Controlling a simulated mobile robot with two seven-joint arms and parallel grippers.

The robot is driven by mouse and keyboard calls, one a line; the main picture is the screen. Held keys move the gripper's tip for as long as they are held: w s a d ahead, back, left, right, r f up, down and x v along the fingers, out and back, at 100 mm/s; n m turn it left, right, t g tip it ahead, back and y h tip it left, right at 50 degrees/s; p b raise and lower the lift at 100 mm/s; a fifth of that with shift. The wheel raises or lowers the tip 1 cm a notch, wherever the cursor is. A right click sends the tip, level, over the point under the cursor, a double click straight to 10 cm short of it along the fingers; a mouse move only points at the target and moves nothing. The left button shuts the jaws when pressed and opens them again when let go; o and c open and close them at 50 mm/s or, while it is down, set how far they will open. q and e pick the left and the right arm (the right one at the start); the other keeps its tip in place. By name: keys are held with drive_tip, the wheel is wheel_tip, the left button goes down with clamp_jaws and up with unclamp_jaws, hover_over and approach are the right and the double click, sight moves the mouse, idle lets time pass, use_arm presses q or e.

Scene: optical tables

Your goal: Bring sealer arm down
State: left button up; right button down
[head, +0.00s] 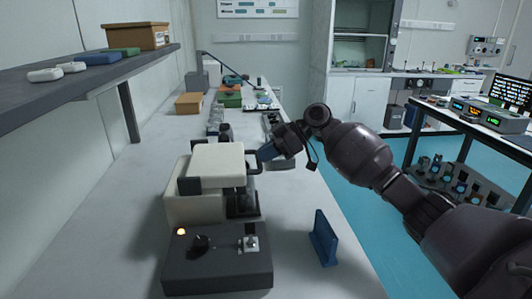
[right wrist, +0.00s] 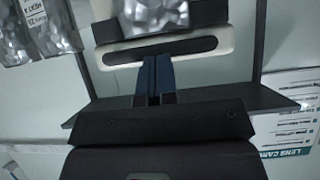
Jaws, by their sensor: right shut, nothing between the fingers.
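The sealer stands on the left bench in the head view, with a cream upper arm (head: 217,160) over a dark base (head: 217,272). The base carries an orange light and a black knob. My right gripper (head: 264,153) is at the right side of the cream arm, close to a dark handle-like bar (head: 254,170); whether they touch is unclear. In the right wrist view, my right gripper's blue fingers (right wrist: 154,88) are together and empty. They point at a pale part with a black strip (right wrist: 160,51), with a silver pouch (right wrist: 153,14) beyond it. My left gripper is out of view.
A blue upright plate (head: 323,238) stands on the bench right of the sealer. Silver pouches (head: 216,118) and boxes (head: 189,103) line the bench behind. A shelf (head: 85,82) overhangs on the left. Bench space in front of the blue plate is clear.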

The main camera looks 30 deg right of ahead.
drive_tip(key=v, duration=1)
drive_tip(key=shift+d+r+p, duration=0.2)
drive_tip(key=shift+d+p, duration=0.15)
drive_tip(key=shift+p, duration=0.05)
drive_tip(key=shift+s, duration=0.1)
